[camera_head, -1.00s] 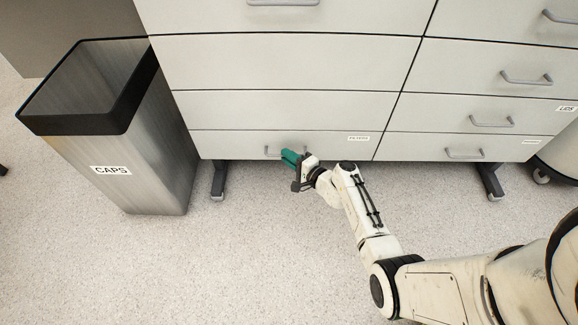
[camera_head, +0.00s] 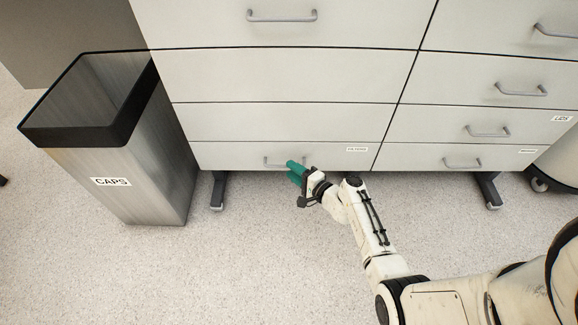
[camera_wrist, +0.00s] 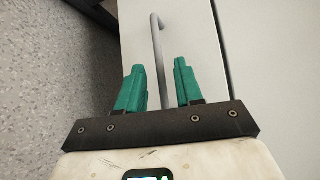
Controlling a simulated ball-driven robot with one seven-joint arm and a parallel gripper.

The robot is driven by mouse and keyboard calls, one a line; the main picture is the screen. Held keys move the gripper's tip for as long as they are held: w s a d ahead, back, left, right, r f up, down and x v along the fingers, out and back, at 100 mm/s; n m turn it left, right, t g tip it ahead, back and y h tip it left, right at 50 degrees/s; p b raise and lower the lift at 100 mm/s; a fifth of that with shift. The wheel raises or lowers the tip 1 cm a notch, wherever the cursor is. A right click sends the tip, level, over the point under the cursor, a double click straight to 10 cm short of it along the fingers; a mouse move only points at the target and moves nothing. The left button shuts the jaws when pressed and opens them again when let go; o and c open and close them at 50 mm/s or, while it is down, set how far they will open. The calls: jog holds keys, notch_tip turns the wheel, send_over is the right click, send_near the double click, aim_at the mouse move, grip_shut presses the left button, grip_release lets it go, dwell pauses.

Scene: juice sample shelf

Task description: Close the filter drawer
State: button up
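The filter drawer (camera_head: 225,156) is the bottom left drawer of the pale cabinet, with a small label at its right end. Its front looks flush, or nearly so, with the drawers around it; a small gap cannot be ruled out. Its grey bar handle (camera_head: 274,163) is partly hidden by my gripper. My gripper (camera_head: 294,172) has green fingers and is at the right part of this handle. In the wrist view, my gripper (camera_wrist: 157,80) has its fingers apart, with the handle (camera_wrist: 157,45) running into the space between them. Whether a finger touches the handle cannot be told.
A metal bin labelled CAPS (camera_head: 112,182) stands left of the cabinet. Other closed drawers (camera_head: 290,75) are above and to the right. Cabinet feet (camera_head: 218,190) with castors stand below. Another container (camera_head: 557,160) is at the far right. The speckled floor in front is clear.

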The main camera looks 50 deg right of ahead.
jog(key=s+r+p, duration=0.1)
jog(key=s+p, duration=0.1)
jog(key=s, duration=0.6)
jog(key=shift+a, duration=0.4)
